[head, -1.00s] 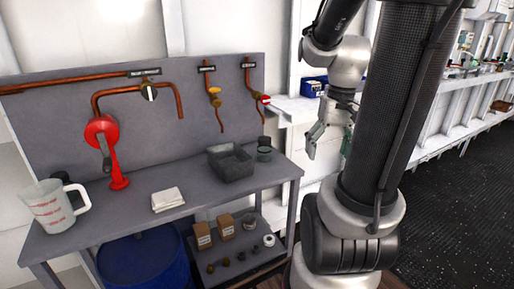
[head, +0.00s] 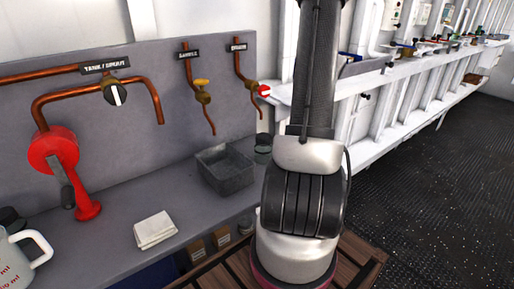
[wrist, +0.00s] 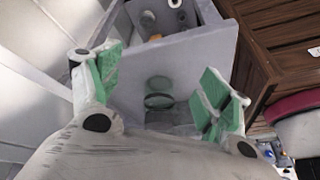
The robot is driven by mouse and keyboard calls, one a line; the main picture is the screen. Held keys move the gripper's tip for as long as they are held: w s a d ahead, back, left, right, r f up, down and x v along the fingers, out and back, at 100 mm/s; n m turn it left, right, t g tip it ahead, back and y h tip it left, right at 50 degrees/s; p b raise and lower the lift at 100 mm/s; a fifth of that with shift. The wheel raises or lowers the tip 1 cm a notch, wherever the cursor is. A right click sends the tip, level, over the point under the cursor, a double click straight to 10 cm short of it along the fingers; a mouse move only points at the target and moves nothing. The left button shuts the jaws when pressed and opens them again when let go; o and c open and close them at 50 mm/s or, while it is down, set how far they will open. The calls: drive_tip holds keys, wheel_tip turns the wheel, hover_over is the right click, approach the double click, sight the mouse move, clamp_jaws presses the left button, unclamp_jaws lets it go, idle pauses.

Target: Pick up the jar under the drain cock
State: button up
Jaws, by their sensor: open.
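A small clear glass jar (head: 263,150) with a dark rim stands upright on the bench's right end. It is below the drain cock, a copper pipe with a red knob (head: 264,90). In the wrist view the jar (wrist: 159,88) shows from above between my fingers, apart from both. My gripper (wrist: 162,76) is open and empty, with green pads either side. In the head view my own arm hides the gripper.
On the bench (head: 195,225), a grey tray (head: 226,172) stands just left of the jar, and a folded cloth (head: 155,230) lies further left. A wooden pallet (wrist: 258,60) shows at right in the wrist view.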

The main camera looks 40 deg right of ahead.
sight(265, 136)
drive_tip(key=w+a+n, duration=0.1)
drive_tip(key=a, duration=0.2)
drive_tip(key=w+a+n, duration=0.1)
drive_tip(key=w+a, duration=0.1)
drive_tip(key=a, duration=0.2)
drive_tip(key=w+a+n, duration=0.1)
drive_tip(key=a, duration=0.3)
drive_tip(key=shift+w, duration=0.35)
drive_tip(key=shift+w+a+f, duration=0.1)
drive_tip(key=shift+a+f, duration=0.1)
drive_tip(key=shift+a, duration=0.05)
drive_tip(key=shift+w+f, duration=0.1)
drive_tip(key=shift+f, duration=0.25)
drive_tip(key=c, duration=1.2)
